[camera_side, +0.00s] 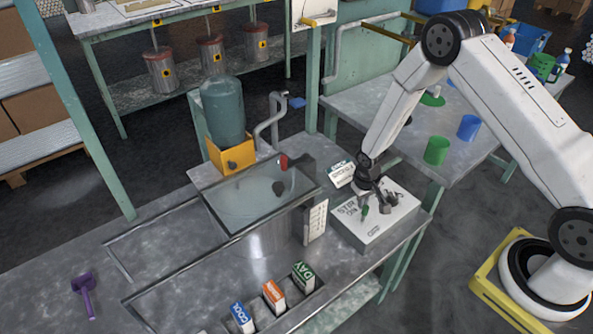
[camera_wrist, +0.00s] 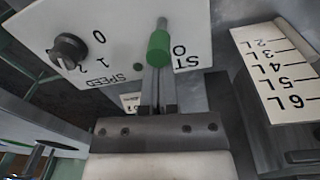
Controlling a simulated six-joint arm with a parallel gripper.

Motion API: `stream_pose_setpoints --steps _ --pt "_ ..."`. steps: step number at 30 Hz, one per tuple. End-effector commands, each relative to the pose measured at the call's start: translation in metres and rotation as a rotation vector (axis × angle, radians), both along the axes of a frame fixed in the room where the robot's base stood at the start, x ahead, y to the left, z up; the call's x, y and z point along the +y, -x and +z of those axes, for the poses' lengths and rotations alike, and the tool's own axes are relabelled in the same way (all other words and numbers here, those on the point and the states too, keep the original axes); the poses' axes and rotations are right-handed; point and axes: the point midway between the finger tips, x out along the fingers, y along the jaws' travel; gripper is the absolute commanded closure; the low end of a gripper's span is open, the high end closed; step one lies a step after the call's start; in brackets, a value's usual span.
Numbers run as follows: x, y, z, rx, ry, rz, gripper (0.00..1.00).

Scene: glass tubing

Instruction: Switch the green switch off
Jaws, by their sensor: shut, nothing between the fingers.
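A white control box (camera_side: 350,226) marked "STIR" and "ON" stands on the right end of the bench. The green-tipped toggle switch (camera_side: 365,210) stands on its top. In the wrist view the green switch (camera_wrist: 158,46) has a grey stem, and its green end lies toward my fingers. My gripper (camera_side: 368,190) is over the box beside the switch. In the wrist view my gripper (camera_wrist: 158,78) is shut and empty, its fingertips right at the green end. I cannot tell whether they touch. Part of the lettering is hidden by the switch and my fingers.
A black speed knob (camera_wrist: 68,50) sits on the same box. A white litre scale (camera_wrist: 282,72) stands close beside it; it also shows in the side view (camera_side: 315,222). A glass-covered basin (camera_side: 255,200) and several small cartons (camera_side: 273,296) are to the left.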

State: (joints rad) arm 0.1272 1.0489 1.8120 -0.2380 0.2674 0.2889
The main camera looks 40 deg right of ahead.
Motion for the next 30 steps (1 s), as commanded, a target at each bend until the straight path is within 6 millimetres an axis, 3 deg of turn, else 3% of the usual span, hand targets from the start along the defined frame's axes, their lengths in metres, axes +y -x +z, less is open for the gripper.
stream_pose_setpoints --steps 3,30 --pt "0.0 0.007 0.001 0.001 0.0 0.001 1.0" --pt "0.0 0.006 0.017 -0.001 0.0 0.001 1.0"
